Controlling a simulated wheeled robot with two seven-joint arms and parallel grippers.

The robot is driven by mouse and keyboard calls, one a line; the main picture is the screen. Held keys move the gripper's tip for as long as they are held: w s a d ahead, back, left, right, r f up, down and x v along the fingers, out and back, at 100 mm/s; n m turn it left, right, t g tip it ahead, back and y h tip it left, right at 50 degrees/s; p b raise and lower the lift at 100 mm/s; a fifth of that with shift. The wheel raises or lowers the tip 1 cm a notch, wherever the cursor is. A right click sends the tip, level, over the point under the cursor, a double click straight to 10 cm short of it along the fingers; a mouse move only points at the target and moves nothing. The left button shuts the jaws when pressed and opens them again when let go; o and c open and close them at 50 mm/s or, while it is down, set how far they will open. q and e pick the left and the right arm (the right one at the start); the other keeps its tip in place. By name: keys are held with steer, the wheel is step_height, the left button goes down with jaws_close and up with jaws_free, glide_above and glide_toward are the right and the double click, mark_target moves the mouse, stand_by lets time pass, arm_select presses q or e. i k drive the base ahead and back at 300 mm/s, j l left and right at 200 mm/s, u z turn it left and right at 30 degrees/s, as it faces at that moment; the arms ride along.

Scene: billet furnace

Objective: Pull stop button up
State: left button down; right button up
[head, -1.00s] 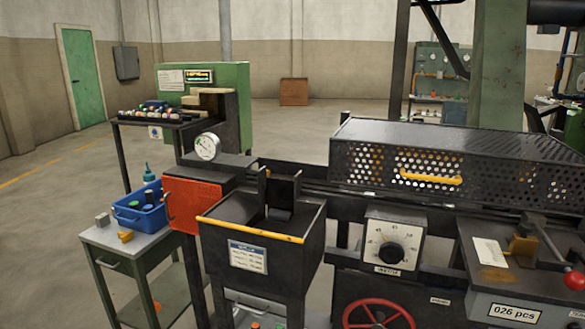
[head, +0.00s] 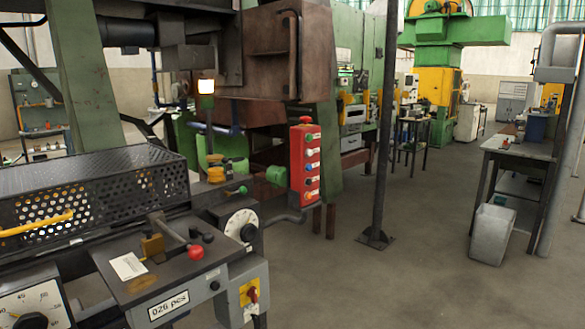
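A tall red control box (head: 297,165) stands right of centre in the head view, beside the machine. A column of several small coloured buttons runs down its face. A red button (head: 305,119) caps its top; I cannot tell whether it is pressed or raised. A red switch on a yellow plate (head: 252,294) sits low on the machine's front. I cannot tell from the picture which of these is the stop button. Neither of my grippers is in view.
The machine bench (head: 170,275) with its perforated black guard (head: 90,195), red ball lever (head: 195,252) and white dial (head: 240,224) fills the left. A dark post (head: 382,130) stands right of the red box. Open floor lies front right, before a grey bin (head: 492,235).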

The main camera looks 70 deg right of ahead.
mark_target(305, 119)
steer(key=z, duration=2.2)
